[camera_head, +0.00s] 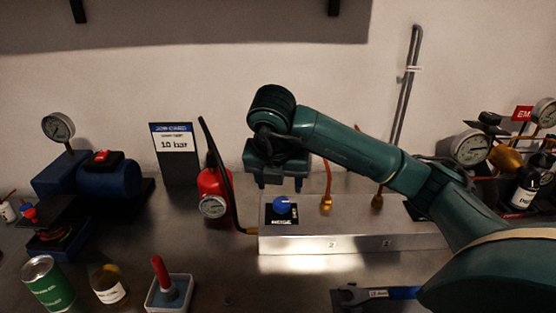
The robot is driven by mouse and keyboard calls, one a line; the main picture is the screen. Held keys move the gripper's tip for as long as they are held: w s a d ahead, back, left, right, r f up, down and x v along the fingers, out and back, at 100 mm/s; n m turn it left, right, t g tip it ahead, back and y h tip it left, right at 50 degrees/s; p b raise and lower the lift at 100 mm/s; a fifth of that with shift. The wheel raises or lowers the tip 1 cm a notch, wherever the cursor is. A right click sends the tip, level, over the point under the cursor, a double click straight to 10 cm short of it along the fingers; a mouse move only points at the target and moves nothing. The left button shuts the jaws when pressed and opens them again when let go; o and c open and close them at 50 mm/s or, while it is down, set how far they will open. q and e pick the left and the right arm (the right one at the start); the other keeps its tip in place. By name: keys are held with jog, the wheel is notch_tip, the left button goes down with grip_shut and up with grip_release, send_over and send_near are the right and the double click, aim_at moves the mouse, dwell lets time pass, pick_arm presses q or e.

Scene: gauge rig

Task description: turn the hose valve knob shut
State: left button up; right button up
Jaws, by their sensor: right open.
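A blue knob (282,205) sits on a black label plate at the left end of a metal manifold box (345,243). I take it as the valve knob; the label is too small to read surely. A black hose (222,165) runs down to a brass fitting at the box's left end. My right gripper (279,184) is open and points down just above and behind the blue knob in the picture. I cannot tell whether it touches the knob; no contact shows. My left gripper is not in view.
A red bottle with a gauge (212,188) stands left of the box. A sign reading 1.0 bar (176,150) stands behind it. A blue pump (108,178) is farther left. A can (47,283), a jar (108,284) and a red-handled tool (161,272) stand in front.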

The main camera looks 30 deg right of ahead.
jog(key=shift+p+v, duration=0.6)
jog(key=shift+v, duration=2.15)
